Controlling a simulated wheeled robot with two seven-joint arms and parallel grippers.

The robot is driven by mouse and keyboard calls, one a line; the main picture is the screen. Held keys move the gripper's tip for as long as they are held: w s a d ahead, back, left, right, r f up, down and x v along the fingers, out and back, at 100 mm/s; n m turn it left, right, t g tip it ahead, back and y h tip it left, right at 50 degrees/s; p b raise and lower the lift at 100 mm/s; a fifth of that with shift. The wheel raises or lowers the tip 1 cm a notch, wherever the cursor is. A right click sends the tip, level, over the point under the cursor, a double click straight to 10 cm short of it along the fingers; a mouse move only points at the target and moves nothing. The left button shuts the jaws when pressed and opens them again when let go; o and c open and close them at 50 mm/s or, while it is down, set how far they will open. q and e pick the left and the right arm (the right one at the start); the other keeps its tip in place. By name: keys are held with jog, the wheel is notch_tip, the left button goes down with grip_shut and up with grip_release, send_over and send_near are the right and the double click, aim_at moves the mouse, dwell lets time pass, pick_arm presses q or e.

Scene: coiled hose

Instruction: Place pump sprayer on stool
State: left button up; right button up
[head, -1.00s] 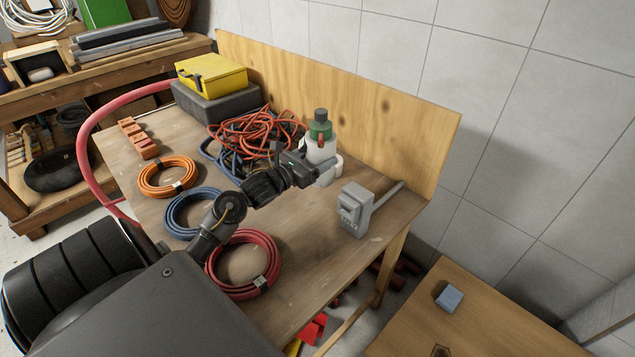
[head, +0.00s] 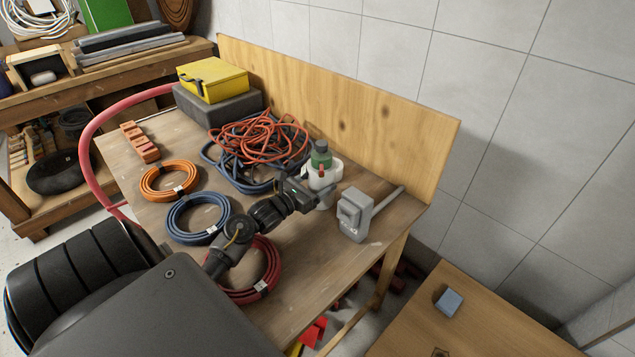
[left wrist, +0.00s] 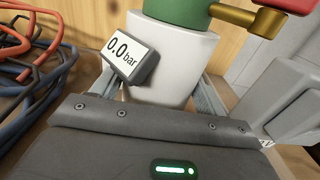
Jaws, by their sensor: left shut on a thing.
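The pump sprayer (head: 322,172) has a white body, a green collar and a dark top knob. It is upright over the right part of the workbench, near the back board. My left gripper (head: 322,194) is shut on its white body. The left wrist view shows that body (left wrist: 178,50) between the fingers, with a "0.0 bar" gauge, brass nozzle and red part. I cannot tell whether its base touches the bench. A low wooden top (head: 490,310) at lower right may be the stool; its legs are hidden. My right gripper is out of view.
A grey box-shaped device (head: 355,213) with a rod stands just right of the sprayer. A tangled red and blue hose pile (head: 262,138) lies left of it. Coiled hoses lie in front. A small blue block (head: 448,302) sits on the low top, otherwise mostly clear.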

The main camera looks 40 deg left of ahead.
pick_arm(q)
jog(key=o, duration=0.9)
jog(key=shift+f, duration=0.15)
jog(key=o, duration=0.4)
jog(key=shift+o, duration=0.2)
